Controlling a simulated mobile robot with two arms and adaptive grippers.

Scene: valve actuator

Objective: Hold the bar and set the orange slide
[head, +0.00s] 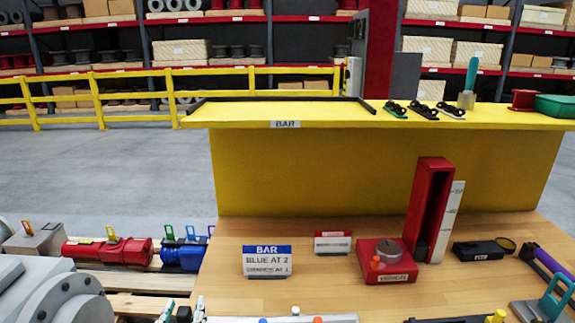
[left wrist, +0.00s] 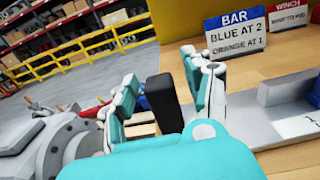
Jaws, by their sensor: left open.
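The bar (head: 340,319) is a pale grey channel at the bottom edge of the head view, cut off there. The orange slide (head: 318,320) and the blue slide (head: 262,321) show only their tops on it, with a white knob (head: 295,311) between them. My left gripper (head: 182,312) is at the left end of the bar, open. In the left wrist view a black block (left wrist: 163,100) stands between its spread fingers (left wrist: 160,78); contact cannot be told. The pale channel (left wrist: 285,120) lies to the right. My right gripper is not in view.
A sign (head: 267,262) reads BAR, BLUE AT 2, with an orange line below; the left wrist view shows ORANGE AT 1. A red block with a knob (head: 388,262) and a red upright channel (head: 428,205) stand behind. Red and blue valve parts (head: 108,250) lie left.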

